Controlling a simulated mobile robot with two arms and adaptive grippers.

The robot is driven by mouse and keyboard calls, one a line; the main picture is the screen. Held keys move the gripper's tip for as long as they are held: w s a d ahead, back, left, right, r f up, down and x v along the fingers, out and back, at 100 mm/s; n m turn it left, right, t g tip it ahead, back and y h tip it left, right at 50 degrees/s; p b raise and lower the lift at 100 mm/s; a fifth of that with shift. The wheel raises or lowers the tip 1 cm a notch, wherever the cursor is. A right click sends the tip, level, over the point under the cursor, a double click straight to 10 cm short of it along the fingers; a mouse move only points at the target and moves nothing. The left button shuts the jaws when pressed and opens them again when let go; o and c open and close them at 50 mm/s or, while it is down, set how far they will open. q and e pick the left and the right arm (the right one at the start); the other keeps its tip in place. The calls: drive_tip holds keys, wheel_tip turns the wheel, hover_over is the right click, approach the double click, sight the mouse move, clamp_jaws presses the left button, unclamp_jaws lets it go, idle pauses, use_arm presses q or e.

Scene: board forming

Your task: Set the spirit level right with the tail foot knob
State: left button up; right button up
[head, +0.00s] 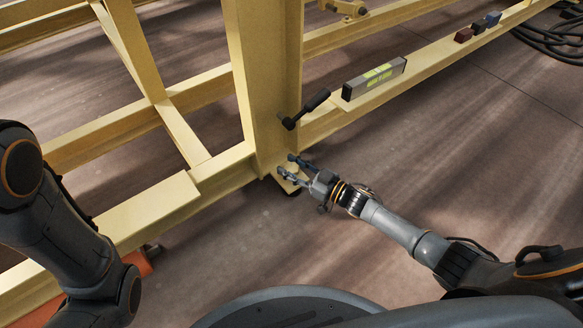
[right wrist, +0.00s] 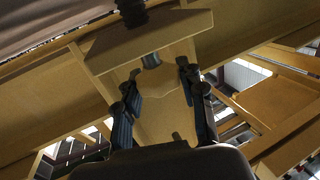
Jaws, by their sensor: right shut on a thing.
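The spirit level (head: 375,79), a grey bar with yellow-green vials, lies on the yellow beam at the upper right in the head view. Its bubble is too small to read. My right gripper (head: 287,166) is low at the base of the thick yellow post. In the right wrist view its two dark fingers (right wrist: 159,72) stand on either side of a tan, lobed knob (right wrist: 160,92) below a short dark stem, and are shut on it. The knob cannot be made out in the head view. My left arm shows at the left, but its gripper is out of view.
A black lever handle (head: 308,107) sticks out from the yellow post (head: 268,75) just above my right gripper. Small dark red and blue blocks (head: 478,27) lie farther along the beam. Black cable (head: 555,38) is coiled at the far right. The floor in front is clear.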

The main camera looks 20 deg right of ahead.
drive_tip(key=o, duration=1.2)
drive_tip(key=v, duration=1.2)
